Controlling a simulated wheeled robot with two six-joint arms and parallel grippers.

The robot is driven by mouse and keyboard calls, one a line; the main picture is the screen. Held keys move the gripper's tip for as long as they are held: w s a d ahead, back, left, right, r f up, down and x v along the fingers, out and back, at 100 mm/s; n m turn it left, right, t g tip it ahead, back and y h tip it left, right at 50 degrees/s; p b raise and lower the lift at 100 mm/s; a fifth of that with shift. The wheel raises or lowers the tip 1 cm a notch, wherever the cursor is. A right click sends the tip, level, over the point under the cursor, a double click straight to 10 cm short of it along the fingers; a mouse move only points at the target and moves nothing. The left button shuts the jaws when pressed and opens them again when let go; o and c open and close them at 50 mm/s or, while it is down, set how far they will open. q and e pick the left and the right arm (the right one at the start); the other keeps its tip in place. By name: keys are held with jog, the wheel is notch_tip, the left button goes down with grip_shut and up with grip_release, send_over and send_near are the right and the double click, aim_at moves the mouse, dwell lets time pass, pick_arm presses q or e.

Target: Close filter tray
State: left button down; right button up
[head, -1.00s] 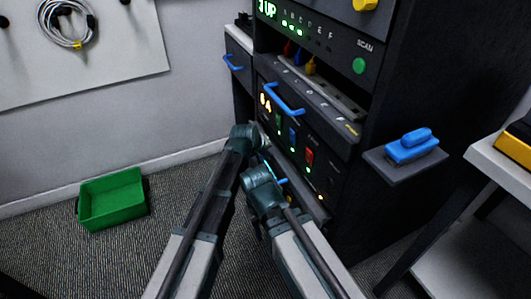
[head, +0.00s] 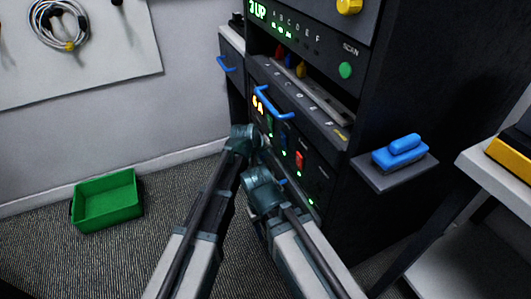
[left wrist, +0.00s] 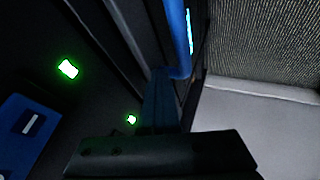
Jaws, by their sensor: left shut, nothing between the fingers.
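The filter tray, low in the dark rack, is mostly hidden behind my arms in the head view. A bit of its blue handle (head: 283,183) shows beside my right wrist, and its front looks about level with the rack face. In the left wrist view a blue handle bar (left wrist: 178,35) runs close to my left gripper (left wrist: 160,105). That gripper is shut and empty, its tip at or very near the bar's end; contact is unclear. In the head view my right arm's wrist is in front of the lower rack, and its fingers are hidden.
An upper drawer (head: 318,112) with a blue handle (head: 272,102) stands out above coloured switches. A small shelf (head: 408,176) with a blue block (head: 400,152) juts out at right. A green bin (head: 105,200) is on the floor at left.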

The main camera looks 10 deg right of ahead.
pick_arm(q)
jog(key=p+v, duration=0.7)
jog(key=v, duration=0.3)
jog(key=shift+s+f, duration=0.1)
